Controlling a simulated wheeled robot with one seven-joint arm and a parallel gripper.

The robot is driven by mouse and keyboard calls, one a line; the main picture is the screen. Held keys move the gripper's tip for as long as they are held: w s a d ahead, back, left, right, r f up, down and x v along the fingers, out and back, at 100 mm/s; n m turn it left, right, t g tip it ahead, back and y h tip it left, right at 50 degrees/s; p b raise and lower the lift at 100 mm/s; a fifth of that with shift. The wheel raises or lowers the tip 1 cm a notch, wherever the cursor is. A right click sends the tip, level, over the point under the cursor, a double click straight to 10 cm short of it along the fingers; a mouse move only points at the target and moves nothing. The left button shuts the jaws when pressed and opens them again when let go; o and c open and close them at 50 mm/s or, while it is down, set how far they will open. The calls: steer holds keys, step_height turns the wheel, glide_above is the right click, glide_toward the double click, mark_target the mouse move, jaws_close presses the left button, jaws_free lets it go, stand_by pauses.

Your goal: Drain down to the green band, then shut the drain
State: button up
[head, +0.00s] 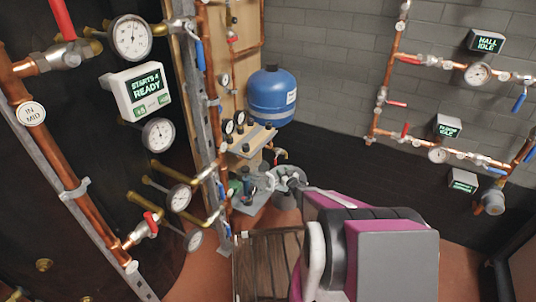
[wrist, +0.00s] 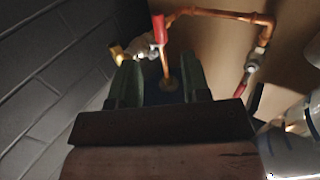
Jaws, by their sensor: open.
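My gripper (wrist: 158,80) is open in the wrist view, with two dark green fingers apart and nothing seen between them at the tips. A valve with a red handle (wrist: 158,29) and a brass end (wrist: 118,54) shows just beyond the fingers, apart from them as far as I can tell. Whether this is the drain is not clear. In the head view, my gripper is not clearly seen beyond my purple and grey arm. Dial gauges (head: 132,38) stand on the left pipework. No green band can be made out on them.
A blue tank (head: 272,96) stands at the back by a wooden board. Copper pipes with a red-handled valve (head: 149,224) are at the left. More pipes and a gauge (head: 478,73) line the grey wall. A slatted wooden crate or pallet (head: 262,262) lies below my arm.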

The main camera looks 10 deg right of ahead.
steer(key=x, duration=1)
steer(key=shift+w, duration=0.4)
steer(key=shift+a, duration=0.15)
jaws_close()
